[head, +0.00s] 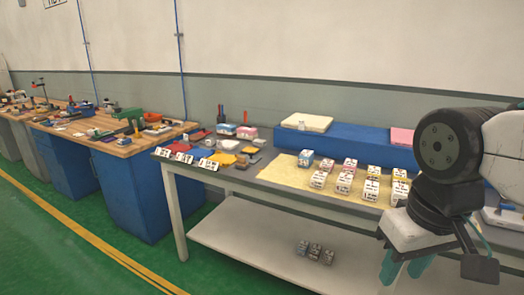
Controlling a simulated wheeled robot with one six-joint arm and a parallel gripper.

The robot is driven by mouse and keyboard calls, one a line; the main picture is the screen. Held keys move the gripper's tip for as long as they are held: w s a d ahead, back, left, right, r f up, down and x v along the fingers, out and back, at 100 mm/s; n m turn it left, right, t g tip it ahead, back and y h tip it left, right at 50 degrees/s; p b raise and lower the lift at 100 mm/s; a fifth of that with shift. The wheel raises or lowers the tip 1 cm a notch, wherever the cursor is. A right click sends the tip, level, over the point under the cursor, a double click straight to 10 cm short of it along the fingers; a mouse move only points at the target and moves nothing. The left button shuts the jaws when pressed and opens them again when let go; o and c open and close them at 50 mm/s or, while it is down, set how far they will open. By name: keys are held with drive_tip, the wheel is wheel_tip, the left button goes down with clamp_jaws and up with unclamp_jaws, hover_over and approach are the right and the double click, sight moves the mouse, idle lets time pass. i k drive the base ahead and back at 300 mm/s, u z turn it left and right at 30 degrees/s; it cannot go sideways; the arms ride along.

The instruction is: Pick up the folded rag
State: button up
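Several flat cloth-like pieces lie on the grey workbench (262,183), and I cannot tell which is the folded rag. A yellow one (222,158) and a red one (182,154) lie flat near the left end. A cream folded-looking piece (306,122) and a pink one (402,137) lie on a long blue block (350,142) at the back. My gripper (405,268) hangs at the lower right, in front of the bench and apart from all of these pieces. Its teal fingers are partly hidden, so its opening is unclear. I see nothing held.
Rows of small white-topped boxes (344,183) stand on a pale yellow mat (276,174). Label cards (184,158) line the bench's left end. A cluttered wooden bench (110,145) stands left. Green floor (60,250) is clear.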

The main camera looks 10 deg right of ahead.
sight(260, 143)
drive_tip(key=u, duration=0.6)
drive_tip(key=i, duration=0.4)
drive_tip(key=u, duration=0.6)
drive_tip(key=i, duration=1.9)
drive_tip(key=z, duration=1.3)
drive_tip(key=i, duration=0.75)
drive_tip(key=z, duration=0.75)
